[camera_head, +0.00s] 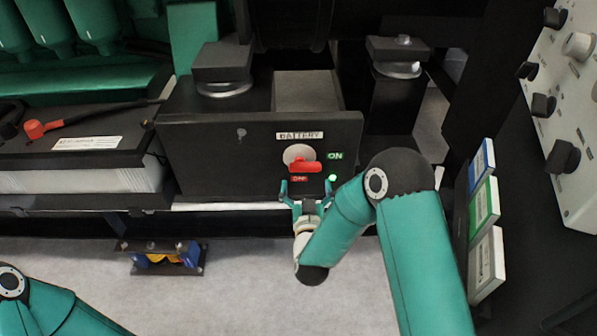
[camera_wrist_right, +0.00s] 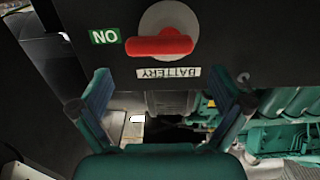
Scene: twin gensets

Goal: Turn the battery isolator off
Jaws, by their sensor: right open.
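The battery isolator's red handle (camera_head: 305,166) lies about level on a pale round disc, on a black panel (camera_head: 228,170) under a "BATTERY" label (camera_head: 299,135). A green "ON" label (camera_head: 335,156) is to its upper right and a red "OFF" label (camera_head: 299,179) just below. A small green light (camera_head: 333,178) glows at the lower right. My right gripper (camera_head: 306,184) is open just below the handle, its fingers spread. In the right wrist view, upside down, the red handle (camera_wrist_right: 160,45) shows beyond the open fingers (camera_wrist_right: 160,88), nothing between them. My left gripper is out of view.
A battery with a red terminal cap (camera_head: 34,129) stands at the left. Black mounts (camera_head: 222,62) rise behind the panel. Coloured boxes (camera_head: 484,205) and a grey knob panel (camera_head: 570,110) flank my right arm. A small dark bracket (camera_head: 160,258) sits low at left, over pale floor.

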